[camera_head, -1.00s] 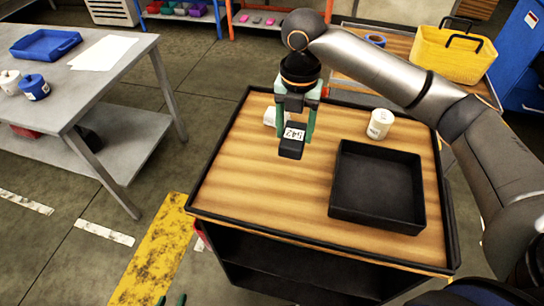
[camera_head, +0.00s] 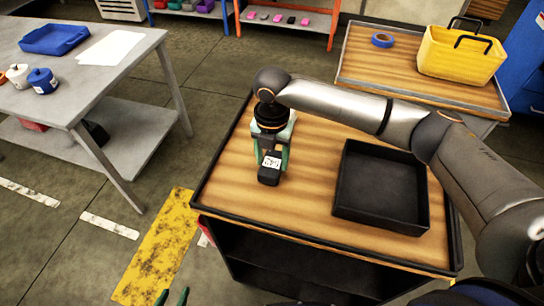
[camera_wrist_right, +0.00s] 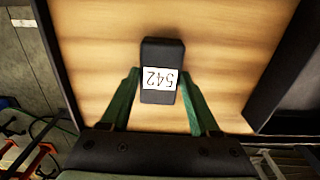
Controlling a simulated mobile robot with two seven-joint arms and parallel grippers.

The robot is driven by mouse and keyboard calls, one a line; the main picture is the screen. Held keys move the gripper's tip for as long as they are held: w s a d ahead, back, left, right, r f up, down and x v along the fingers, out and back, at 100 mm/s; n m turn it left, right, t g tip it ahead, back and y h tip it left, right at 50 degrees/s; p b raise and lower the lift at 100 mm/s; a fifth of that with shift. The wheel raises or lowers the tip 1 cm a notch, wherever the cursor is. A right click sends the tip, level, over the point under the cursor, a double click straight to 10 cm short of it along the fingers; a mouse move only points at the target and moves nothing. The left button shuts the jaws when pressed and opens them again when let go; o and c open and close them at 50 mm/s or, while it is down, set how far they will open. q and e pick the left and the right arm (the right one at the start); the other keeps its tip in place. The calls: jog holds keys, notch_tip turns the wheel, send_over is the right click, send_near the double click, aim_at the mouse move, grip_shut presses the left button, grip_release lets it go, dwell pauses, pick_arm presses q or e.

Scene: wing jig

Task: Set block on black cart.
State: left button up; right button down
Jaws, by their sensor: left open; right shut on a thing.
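The block (camera_head: 270,168) is small and black with a white label reading 542. My right gripper (camera_head: 271,155) is shut on it, with green fingers on either side. The right wrist view shows the block (camera_wrist_right: 161,55) between the fingertips, over the wooden top. The black cart (camera_head: 300,217) has a wood-coloured top with a raised dark rim. The block is over its left part; I cannot tell whether it touches the top. Only the green fingertips of my left gripper (camera_head: 172,297) show, apart and empty, at the bottom edge of the head view.
A black open tray (camera_head: 381,218) sits on the cart's right half. A grey table (camera_head: 120,72) with a blue tray (camera_head: 52,40) stands at left. A second cart behind holds a yellow basket (camera_head: 455,55) and blue tape (camera_head: 382,40). The cart's front-left top is clear.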

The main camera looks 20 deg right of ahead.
aim_at(272, 163)
jog(key=shift+c, duration=0.6)
grip_release()
jog(key=shift+f, duration=0.1)
notch_tip(272, 163, up, 12)
